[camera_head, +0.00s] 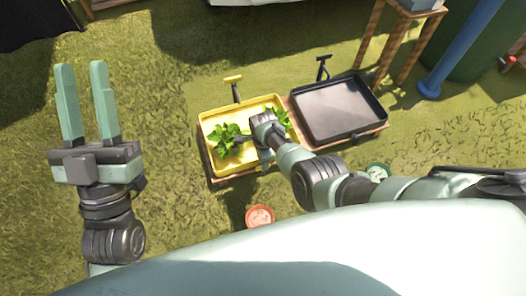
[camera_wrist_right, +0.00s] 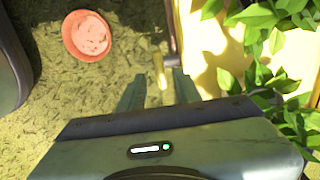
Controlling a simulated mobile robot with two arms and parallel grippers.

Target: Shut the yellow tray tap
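The yellow tray (camera_head: 208,126) holds leafy green plants and stands on a wooden support, with a yellow T-shaped handle (camera_head: 233,80) behind it. In the right wrist view, a small yellow tap lever (camera_wrist_right: 160,71) sticks out from a grey fitting beside the yellow tray (camera_wrist_right: 205,50). My right gripper (camera_wrist_right: 158,88) is open, its fingers on either side of the lever's line; I cannot tell whether they touch it. My left gripper (camera_head: 86,100) is open and empty, over grass at the left.
A black tray (camera_head: 372,98) with a black handle (camera_head: 323,66) stands right of the yellow one. A reddish pot (camera_head: 260,216) sits on the ground in front, also in the right wrist view (camera_wrist_right: 90,36). A green pot (camera_head: 377,171) is further right. Grass at left is clear.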

